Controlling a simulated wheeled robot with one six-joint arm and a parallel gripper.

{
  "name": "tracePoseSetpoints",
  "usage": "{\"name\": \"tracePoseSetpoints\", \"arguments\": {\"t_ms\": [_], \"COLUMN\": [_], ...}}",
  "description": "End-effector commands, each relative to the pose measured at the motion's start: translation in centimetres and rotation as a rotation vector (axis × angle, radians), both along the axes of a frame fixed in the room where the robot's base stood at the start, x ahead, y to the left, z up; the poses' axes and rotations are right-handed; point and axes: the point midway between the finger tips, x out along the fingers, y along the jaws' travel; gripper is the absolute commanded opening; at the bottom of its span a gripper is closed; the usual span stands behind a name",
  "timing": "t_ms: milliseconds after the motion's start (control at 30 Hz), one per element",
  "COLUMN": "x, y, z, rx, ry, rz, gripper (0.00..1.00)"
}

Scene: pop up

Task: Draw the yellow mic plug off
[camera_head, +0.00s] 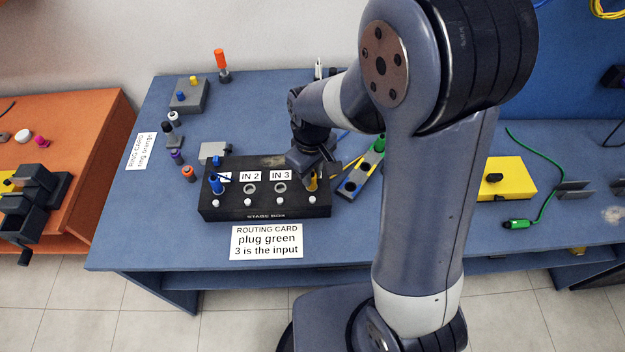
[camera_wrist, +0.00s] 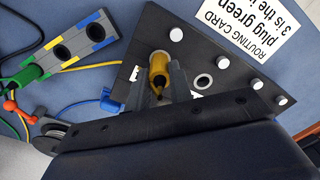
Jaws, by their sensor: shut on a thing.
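The yellow mic plug (camera_head: 312,184) stands at the right end of the black stage box (camera_head: 265,208), in the socket beside IN 3. In the wrist view the yellow plug (camera_wrist: 158,66) shows between my gripper's fingers, its collar at the box's top face. My gripper (camera_wrist: 163,92) is shut on it; the head view shows my gripper (camera_head: 311,170) over that end of the box. I cannot tell whether the plug is fully seated. A blue plug (camera_head: 216,184) stands at the box's left end. The IN 2 (camera_head: 250,189) and IN 3 (camera_head: 280,188) sockets look empty.
A holder strip (camera_head: 350,187) with a green plug (camera_head: 378,144) lies right of the box. A routing card (camera_head: 267,241) lies in front. Small coloured items stand at the left. A yellow box (camera_head: 507,177) and a green cable (camera_head: 540,205) lie at the right.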

Motion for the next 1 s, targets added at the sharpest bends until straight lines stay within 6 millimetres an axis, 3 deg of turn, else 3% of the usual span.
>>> {"name": "tracePoseSetpoints", "arguments": {"t_ms": [100,667,1000], "x": [0.0,0.0,0.0], "y": [0.0,0.0,0.0], "z": [0.0,0.6,2.9], "rx": [0.0,0.001,0.001], "ry": [0.0,-0.001,-0.001], "rz": [0.0,0.0,0.0], "gripper": [0.0,0.0,0.0]}}
